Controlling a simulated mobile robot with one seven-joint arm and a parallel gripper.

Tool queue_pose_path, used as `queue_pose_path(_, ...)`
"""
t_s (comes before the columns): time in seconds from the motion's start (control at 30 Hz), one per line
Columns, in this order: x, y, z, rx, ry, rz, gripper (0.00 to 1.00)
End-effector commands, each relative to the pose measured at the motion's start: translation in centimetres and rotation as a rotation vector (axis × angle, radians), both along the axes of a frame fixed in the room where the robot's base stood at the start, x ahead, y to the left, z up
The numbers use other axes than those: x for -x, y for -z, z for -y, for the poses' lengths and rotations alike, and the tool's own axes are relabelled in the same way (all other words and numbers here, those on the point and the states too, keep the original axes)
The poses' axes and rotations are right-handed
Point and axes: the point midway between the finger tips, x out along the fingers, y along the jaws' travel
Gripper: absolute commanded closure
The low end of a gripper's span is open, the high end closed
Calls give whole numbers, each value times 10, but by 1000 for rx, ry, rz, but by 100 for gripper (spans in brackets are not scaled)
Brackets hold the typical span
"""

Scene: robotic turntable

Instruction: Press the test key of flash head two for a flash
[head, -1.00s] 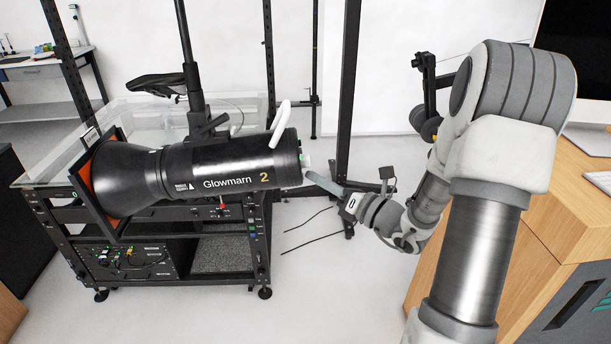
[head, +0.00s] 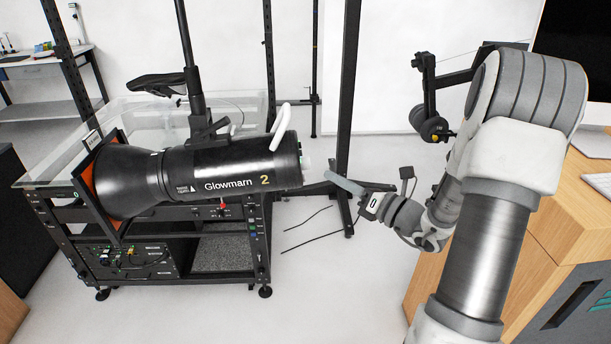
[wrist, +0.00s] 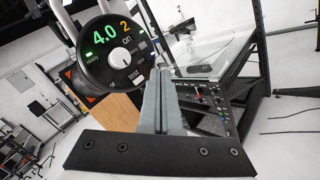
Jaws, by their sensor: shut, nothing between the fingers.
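Flash head two (head: 215,172) is a black cylinder marked "Glowmarn 2", with a white handle (head: 280,125) at its rear end, mounted above a black cart. In the wrist view its round rear panel (wrist: 113,57) shows a green "4.0", an orange "2", "on", a white knob (wrist: 123,62) and a key labelled "test" (wrist: 136,79) at the lower right. My gripper (head: 330,177) is shut and empty, to the right of the rear panel with a gap between. In the wrist view the closed fingers (wrist: 158,78) point up just right of and below the test key.
A glass-topped cart (head: 150,262) stands under the flash head. A black upright post (head: 345,120) rises behind my gripper. A wooden desk (head: 500,240) stands at the right.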

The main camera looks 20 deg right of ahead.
Motion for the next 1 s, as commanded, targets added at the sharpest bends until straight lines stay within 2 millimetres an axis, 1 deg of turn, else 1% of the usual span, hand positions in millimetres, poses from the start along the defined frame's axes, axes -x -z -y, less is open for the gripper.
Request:
queue_pose_path(0.03,1,-2,6,0,3,1,100)
queue_pose_path(0.1,3,-2,13,1,2,0,100)
queue_pose_path(0.3,6,-3,22,0,1,0,100)
queue_pose_path(1.0,6,-2,22,0,0,0,100)
